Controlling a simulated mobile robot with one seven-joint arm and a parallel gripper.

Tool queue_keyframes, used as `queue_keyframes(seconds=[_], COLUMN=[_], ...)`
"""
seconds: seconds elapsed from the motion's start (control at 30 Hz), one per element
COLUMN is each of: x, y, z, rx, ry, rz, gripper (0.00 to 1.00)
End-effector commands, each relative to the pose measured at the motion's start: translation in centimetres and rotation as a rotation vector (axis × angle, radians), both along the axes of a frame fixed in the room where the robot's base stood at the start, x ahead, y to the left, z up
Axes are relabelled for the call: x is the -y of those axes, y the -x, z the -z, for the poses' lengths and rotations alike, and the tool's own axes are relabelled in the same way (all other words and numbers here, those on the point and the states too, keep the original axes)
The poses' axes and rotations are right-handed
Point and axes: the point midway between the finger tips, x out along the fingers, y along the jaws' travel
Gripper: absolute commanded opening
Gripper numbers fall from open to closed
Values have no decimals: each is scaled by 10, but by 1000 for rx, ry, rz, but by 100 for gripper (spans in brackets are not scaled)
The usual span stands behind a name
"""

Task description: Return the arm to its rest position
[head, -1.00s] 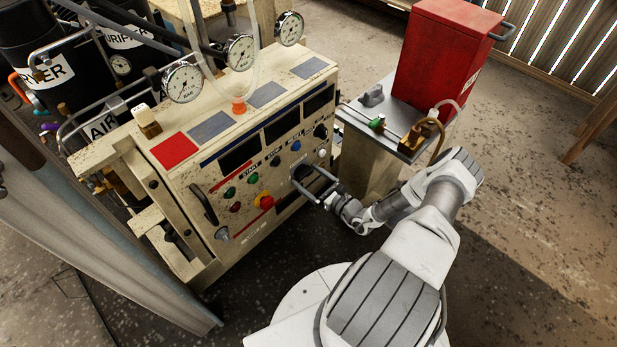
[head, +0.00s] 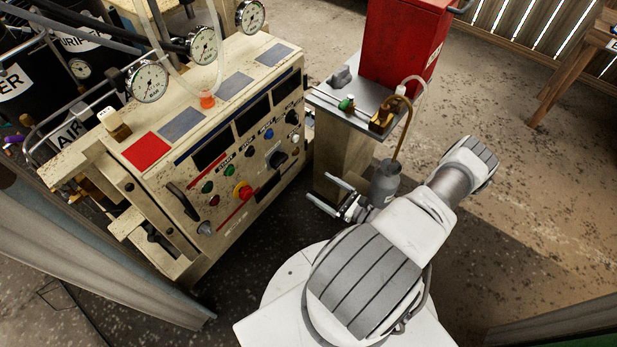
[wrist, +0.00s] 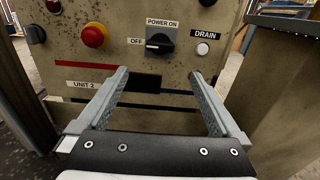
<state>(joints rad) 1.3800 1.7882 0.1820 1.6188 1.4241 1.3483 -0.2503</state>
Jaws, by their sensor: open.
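My gripper (head: 328,193) is open and empty in the head view, in front of the compressor's control panel and apart from it. My white and grey arm (head: 400,245) is folded back over my base at the lower right. In the wrist view, my gripper's two fingers (wrist: 160,100) are spread wide with nothing between them. Beyond them is the panel (wrist: 140,83) with a black rotary switch (wrist: 160,44) labelled OFF and POWER ON. Its white pointer mark lies toward OFF. A white DRAIN button (wrist: 203,49) and a red knob (wrist: 95,36) flank the switch.
The beige compressor (head: 210,150) with gauges stands at the left. A metal stand (head: 345,155) carries a red box (head: 405,45); a grey bottle (head: 385,183) hangs by it, close to my gripper. Open floor (head: 540,200) lies at the right; a grey post (head: 90,250) stands lower left.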

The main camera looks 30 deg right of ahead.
Motion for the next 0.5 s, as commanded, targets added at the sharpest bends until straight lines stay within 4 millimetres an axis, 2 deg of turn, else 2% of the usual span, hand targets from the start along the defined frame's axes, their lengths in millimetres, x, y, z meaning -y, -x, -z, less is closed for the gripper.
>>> queue_keyframes(seconds=[0.1,0.2,0.5], x=[5,7,7], y=[13,17,19], z=[0,0,0], rx=[0,0,0], ry=[1,1,1], rz=[1,0,0], gripper=[100,100,100])
